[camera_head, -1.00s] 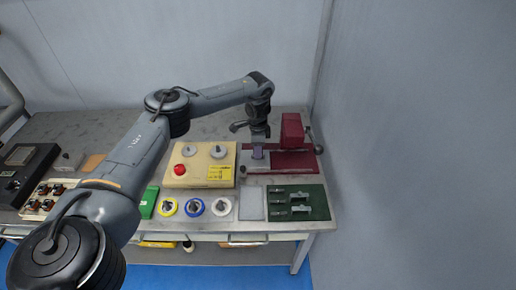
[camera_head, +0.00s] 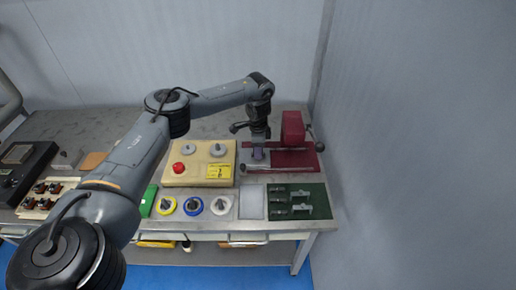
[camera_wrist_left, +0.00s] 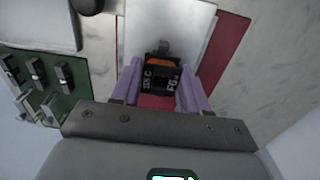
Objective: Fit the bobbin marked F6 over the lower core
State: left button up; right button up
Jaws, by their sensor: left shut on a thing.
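My left gripper (camera_head: 258,153) is over the left part of the dark red fixture (camera_head: 292,157), at the back right of the bench. Its lavender fingers are shut on a small black bobbin (camera_wrist_left: 160,84) with white marking that reads F6 on one side. The bobbin sits between the fingers in the left wrist view, with an orange part on it. In the head view the gripper mostly hides the bobbin. The lower core is not clearly visible, and I cannot tell whether the bobbin is around it. My right gripper is not in view.
A cream control box (camera_head: 200,165) with a red button stands left of the fixture. A green tray (camera_head: 318,203) with several grey parts lies front right. A grey wall rises close on the right.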

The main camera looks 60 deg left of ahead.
pick_arm(q)
jog(key=shift+f, duration=0.25)
jog(key=shift+f, duration=0.5)
jog(key=o, duration=0.9)
notch_tip(320, 180, up, 11)
jog(key=p, duration=0.5)
jog(key=shift+f, duration=0.1)
